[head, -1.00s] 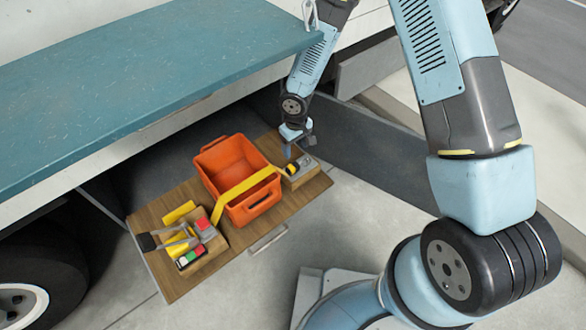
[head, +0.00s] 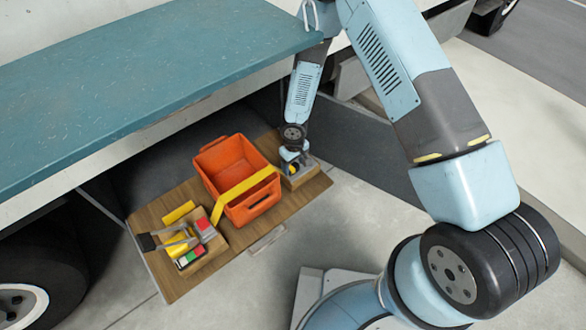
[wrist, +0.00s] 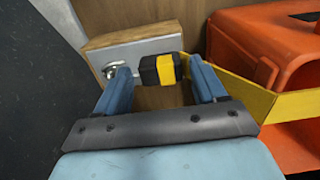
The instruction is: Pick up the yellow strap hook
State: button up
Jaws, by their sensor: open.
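The yellow strap hook, a black and yellow piece, shows in the wrist view (wrist: 163,69) in the gap between my fingertips. It is a small yellow spot in the head view (head: 293,169), partly covered by my gripper. My gripper (wrist: 159,72) is open, with one blue finger on each side of the hook. Space shows between the hook and each finger. The yellow strap (head: 246,187) crosses the front of the orange bin (head: 228,166). A wooden block (wrist: 125,35) with a grey metal plate and a round ring lies just beyond the left finger.
The wooden drawer board (head: 160,212) carries the bin and, at left, a group of small tools (head: 192,240). The orange bin is close to the right of my gripper. A teal truck bed (head: 150,75) overhangs behind. A dark side panel (head: 360,150) stands at right.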

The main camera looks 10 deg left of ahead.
aim_at(294, 167)
jog(key=shift+w+a+f, duration=0.1)
jog(key=shift+w+f, duration=0.05)
jog(key=shift+f, duration=1.5)
jog(key=shift+c, duration=0.2)
jog(key=c, duration=0.8)
